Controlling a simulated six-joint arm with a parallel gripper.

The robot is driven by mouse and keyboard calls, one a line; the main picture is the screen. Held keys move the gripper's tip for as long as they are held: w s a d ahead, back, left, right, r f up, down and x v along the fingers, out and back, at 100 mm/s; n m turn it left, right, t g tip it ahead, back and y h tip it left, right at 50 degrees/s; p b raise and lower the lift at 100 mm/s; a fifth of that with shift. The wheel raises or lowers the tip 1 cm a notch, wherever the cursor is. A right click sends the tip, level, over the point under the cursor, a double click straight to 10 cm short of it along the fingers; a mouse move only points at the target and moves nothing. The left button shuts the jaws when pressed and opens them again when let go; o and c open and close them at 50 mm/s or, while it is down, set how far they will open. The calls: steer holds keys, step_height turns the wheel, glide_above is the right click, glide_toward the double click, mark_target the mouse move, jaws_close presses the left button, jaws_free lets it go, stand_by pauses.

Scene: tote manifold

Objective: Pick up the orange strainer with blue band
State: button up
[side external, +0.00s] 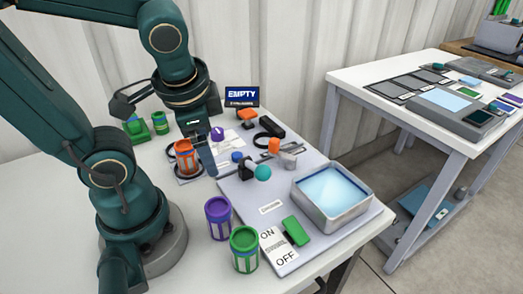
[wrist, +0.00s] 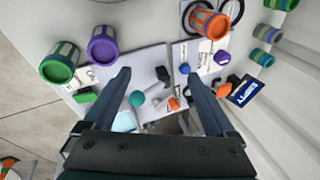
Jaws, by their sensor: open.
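The orange strainer (side external: 186,160) stands upright on the left part of the work area, beside the grey board. Its body has an orange rim and base, with a dull blue-grey band that I cannot make out clearly. In the wrist view the orange strainer (wrist: 209,22) is at the upper right, beyond the fingertips and outside the gap between them. My gripper (wrist: 159,72) is open and empty. In the side view my gripper (side external: 206,152) is right beside the strainer, with one finger just to its right; I cannot tell whether they touch.
A purple strainer (side external: 219,218) and a green strainer (side external: 245,249) stand at the front. Green containers (side external: 138,129) stand at the back left. A metal basin (side external: 355,222), a green switch (side external: 296,231) and small fittings occupy the board. An EMPTY sign (side external: 242,95) stands behind.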

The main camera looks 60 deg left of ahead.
mark_target(191, 157)
steer(key=a+f+m+g+y, duration=0.2)
steer(key=a+m+y, duration=0.1)
steer(key=w+a+f+m+g+y, duration=0.1)
steer(key=a+f+m+y, duration=0.2)
steer(key=m, duration=0.1)
steer(key=a+f+m+g+y, duration=0.2)
steer(key=a+f+m+y, duration=0.1)
steer(key=shift+w+a+m+g, duration=0.15)
steer(key=shift+m+g, duration=0.15)
steer(key=shift+m, duration=0.1)
steer(key=shift+f+m, duration=0.3)
steer(key=shift+f, duration=0.1)
steer(key=shift+s+f+m+y, duration=0.3)
steer(key=shift+s+f+y, duration=0.1)
steer(key=shift+s+f, duration=0.1)
steer(key=shift+x, duration=2.55)
steer(key=shift+s, duration=0.1)
jaws_close()
